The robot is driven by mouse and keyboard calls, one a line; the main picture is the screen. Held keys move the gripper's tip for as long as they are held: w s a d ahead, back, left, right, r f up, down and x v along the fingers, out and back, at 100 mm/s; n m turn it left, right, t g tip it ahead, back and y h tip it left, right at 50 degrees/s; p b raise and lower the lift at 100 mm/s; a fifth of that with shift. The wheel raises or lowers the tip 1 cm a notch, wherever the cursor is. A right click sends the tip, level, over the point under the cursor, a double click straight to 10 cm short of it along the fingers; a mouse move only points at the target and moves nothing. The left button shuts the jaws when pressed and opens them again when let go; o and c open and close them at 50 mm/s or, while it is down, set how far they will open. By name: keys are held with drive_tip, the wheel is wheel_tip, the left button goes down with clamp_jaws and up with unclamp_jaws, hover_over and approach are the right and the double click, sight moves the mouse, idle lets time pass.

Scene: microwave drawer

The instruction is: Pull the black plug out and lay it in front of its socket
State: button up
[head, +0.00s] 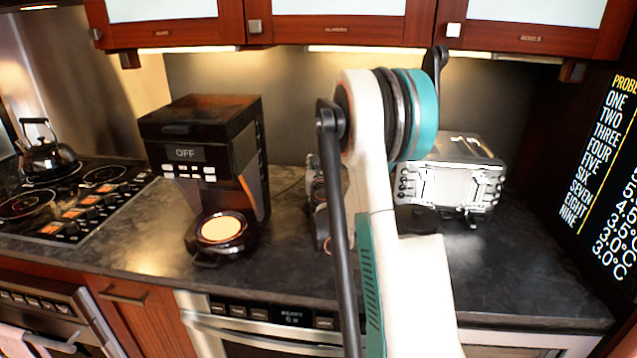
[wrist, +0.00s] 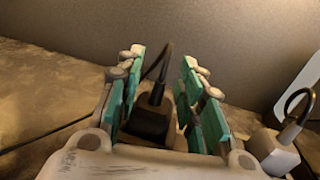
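The black plug (wrist: 154,118) shows in the wrist view between the two fingers of my gripper (wrist: 165,72), its dark cable rising from the top and bending over. My gripper is open, with its teal-padded fingers on either side of the plug. I cannot tell whether either finger touches it. A pale block, possibly the socket, shows partly behind the plug; how far the plug sits in it is hidden. In the head view my own arm hides the gripper and the plug.
A pale plug-like block (wrist: 275,148) with a dark cable stands right of my gripper. On the dark counter (head: 290,255) are a coffee maker (head: 207,150) at left and a silver toaster (head: 452,185) at right. Wall cabinets (head: 335,30) hang above.

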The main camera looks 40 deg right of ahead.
drive_tip(key=shift+c, duration=0.4)
drive_tip(key=shift+s, duration=0.1)
clamp_jaws()
drive_tip(key=shift+r, duration=0.2)
